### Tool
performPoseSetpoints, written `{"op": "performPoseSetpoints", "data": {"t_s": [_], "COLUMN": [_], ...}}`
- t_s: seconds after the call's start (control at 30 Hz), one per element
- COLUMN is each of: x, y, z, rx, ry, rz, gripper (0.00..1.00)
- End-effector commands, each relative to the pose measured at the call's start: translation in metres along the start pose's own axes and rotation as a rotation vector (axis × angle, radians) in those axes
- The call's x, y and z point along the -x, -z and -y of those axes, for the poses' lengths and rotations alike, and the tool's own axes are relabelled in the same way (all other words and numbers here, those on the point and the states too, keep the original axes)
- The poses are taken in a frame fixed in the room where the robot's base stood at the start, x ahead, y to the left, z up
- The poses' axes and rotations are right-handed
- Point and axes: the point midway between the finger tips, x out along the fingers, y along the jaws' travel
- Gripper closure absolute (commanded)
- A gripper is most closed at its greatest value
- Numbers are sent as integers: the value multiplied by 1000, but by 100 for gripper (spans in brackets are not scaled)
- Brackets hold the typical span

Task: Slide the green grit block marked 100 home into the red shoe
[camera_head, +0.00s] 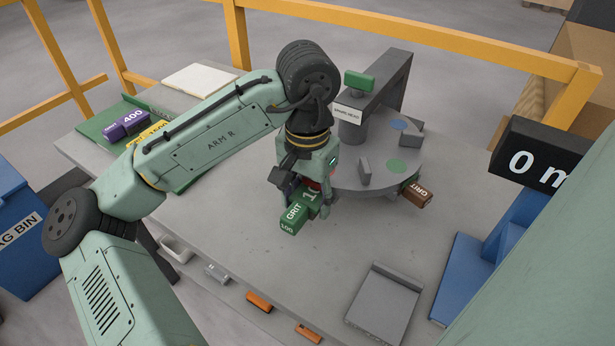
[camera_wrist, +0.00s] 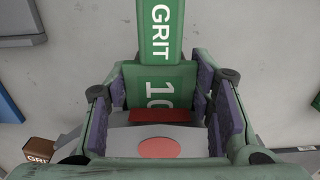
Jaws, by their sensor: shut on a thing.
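My gripper (camera_head: 308,196) is shut on the green grit block marked 100 (camera_head: 293,217), at the near-left edge of the round grey turntable (camera_head: 345,180). In the wrist view the block (camera_wrist: 160,32) runs from the top down between the two purple-padded fingers (camera_wrist: 160,98). Its outer end sticks out past the fingers. A red strip (camera_wrist: 160,116), seemingly part of the red shoe, lies at the block's inner end. A red disc mark (camera_wrist: 158,147) lies on the turntable just beyond. The fingers hide most of the shoe, and I cannot tell how far the block sits in it.
A brown grit block (camera_head: 417,193) sits at the turntable's right edge. A purple block marked 400 (camera_head: 127,124) lies on the green mat at left. The front tabletop is largely clear.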

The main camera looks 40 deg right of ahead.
Motion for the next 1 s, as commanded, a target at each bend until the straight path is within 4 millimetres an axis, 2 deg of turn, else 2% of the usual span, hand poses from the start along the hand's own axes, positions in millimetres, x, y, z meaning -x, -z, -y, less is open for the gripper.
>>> {"op": "performPoseSetpoints", "data": {"t_s": [1.0], "x": [4], "y": [-40], "z": [0], "rx": [0], "ry": [1], "rz": [3], "gripper": [90]}}
